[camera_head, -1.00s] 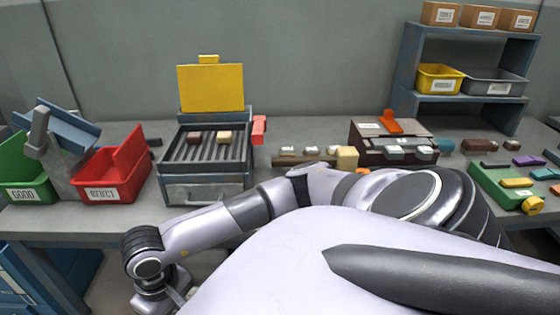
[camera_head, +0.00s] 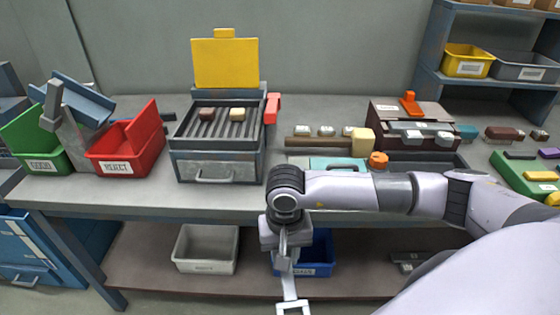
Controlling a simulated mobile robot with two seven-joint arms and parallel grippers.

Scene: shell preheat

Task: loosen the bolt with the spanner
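My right arm comes in from the right, and its gripper (camera_head: 285,264) hangs in front of the bench edge, pointing down. It appears shut on a light-grey bar with a square open end, which looks like the spanner (camera_head: 291,290); the fingers are small and partly hidden. The spanner hangs below the bench top, in front of the blue bin on the lower shelf. I cannot make out the bolt in this view. My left gripper is not in view.
A grill box (camera_head: 216,166) with a raised yellow lid (camera_head: 225,63) stands on the bench, two blocks on its grate. Red (camera_head: 128,152) and green (camera_head: 38,150) bins stand left. A white bin (camera_head: 207,250) and blue bin (camera_head: 320,252) sit below. An orange knob (camera_head: 378,160) is behind my arm.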

